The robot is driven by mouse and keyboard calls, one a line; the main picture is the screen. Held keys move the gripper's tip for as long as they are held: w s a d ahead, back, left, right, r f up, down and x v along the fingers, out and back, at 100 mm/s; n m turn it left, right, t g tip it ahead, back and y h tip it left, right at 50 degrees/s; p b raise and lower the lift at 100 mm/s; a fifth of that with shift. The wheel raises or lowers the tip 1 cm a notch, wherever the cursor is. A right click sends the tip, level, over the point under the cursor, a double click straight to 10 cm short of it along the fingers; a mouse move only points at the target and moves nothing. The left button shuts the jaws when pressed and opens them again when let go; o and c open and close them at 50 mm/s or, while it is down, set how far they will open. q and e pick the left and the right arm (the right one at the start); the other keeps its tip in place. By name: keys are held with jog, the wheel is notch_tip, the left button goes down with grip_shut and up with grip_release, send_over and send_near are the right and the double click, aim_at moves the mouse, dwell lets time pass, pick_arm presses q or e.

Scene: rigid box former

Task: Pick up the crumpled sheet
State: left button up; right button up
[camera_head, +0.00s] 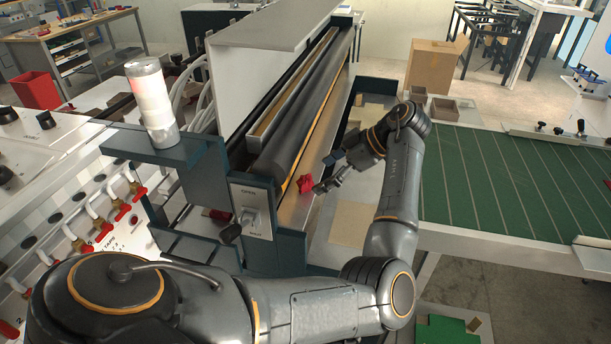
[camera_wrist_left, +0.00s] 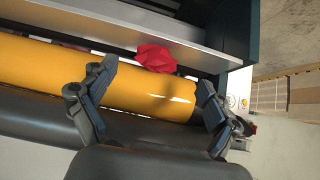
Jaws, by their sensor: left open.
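The crumpled sheet is a red wad (camera_head: 305,184) on the pale metal ledge beside the long roller in the head view. My left gripper (camera_head: 328,174) is just to the right of the sheet in the head view. In the left wrist view my left gripper (camera_wrist_left: 157,80) is open, with its fingers spread and nothing between them. My right gripper is not in view.
The machine's long dark roller (camera_head: 300,130) runs beside the ledge. A control box with a knob (camera_head: 251,212) stands at its near end. A green-topped table (camera_head: 510,175) is at the right, and a cardboard box (camera_head: 430,66) stands behind.

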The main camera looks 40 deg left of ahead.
aim_at(313, 179)
pick_arm(q)
jog(key=b+x, duration=0.1)
jog(key=x, duration=0.3)
jog(key=shift+w+b, duration=0.1)
jog(key=shift+b, duration=0.3)
jog(key=shift+a+f, duration=0.25)
jog(key=shift+a, duration=0.1)
jog(key=shift+c, duration=0.9)
jog(key=shift+r, duration=0.1)
jog(key=c, duration=0.7)
jog(key=shift+o, duration=0.2)
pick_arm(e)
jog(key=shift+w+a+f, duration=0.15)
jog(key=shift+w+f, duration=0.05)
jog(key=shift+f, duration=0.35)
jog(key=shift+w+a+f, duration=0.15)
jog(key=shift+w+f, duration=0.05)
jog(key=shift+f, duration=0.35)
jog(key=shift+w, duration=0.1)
